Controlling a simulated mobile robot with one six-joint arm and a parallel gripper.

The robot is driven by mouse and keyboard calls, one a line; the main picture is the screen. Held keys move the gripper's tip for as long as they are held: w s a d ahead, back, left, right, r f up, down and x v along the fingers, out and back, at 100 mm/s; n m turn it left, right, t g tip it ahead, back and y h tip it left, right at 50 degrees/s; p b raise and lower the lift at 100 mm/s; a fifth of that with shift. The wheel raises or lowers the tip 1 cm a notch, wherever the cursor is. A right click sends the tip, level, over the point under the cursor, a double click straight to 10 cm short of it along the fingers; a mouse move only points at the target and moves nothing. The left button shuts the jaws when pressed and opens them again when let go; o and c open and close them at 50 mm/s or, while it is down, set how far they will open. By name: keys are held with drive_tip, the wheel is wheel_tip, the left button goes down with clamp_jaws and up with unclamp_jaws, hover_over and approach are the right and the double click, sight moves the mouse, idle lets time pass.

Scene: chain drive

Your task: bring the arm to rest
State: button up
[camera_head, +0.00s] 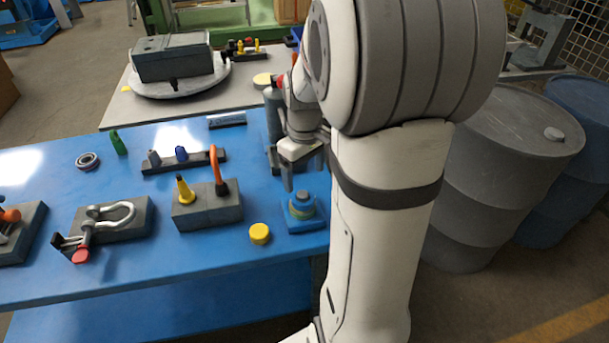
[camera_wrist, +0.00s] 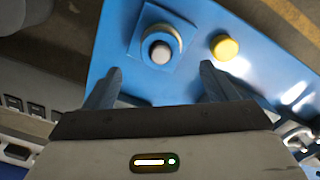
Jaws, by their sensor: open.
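My gripper (camera_head: 296,168) hangs over the right part of the blue table (camera_head: 150,277), close to a blue square base with a round grey-and-olive piece (camera_head: 302,205) on it. In the wrist view my gripper (camera_wrist: 157,85) shows its two fingers spread apart with nothing between them. The round piece on its base (camera_wrist: 160,47) lies beyond the fingertips, apart from them. A yellow round cap (camera_wrist: 225,47) lies beside that base; it also shows in the head view (camera_head: 259,234). My arm hides part of the table's right side.
A shackle on a block (camera_head: 113,219) is further left. A grey bottle (camera_head: 272,110) stands behind the gripper. Drums (camera_head: 500,150) stand right of my arm.

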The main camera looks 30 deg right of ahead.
idle(0.3)
drive_tip(key=s+a+r+m+t, duration=0.2)
drive_tip(key=s+a+r, duration=0.4)
drive_tip(key=s+a, duration=0.6)
drive_tip(key=shift+m+t, duration=0.4)
drive_tip(key=shift+m, duration=0.1)
drive_tip(key=shift+r, duration=0.1)
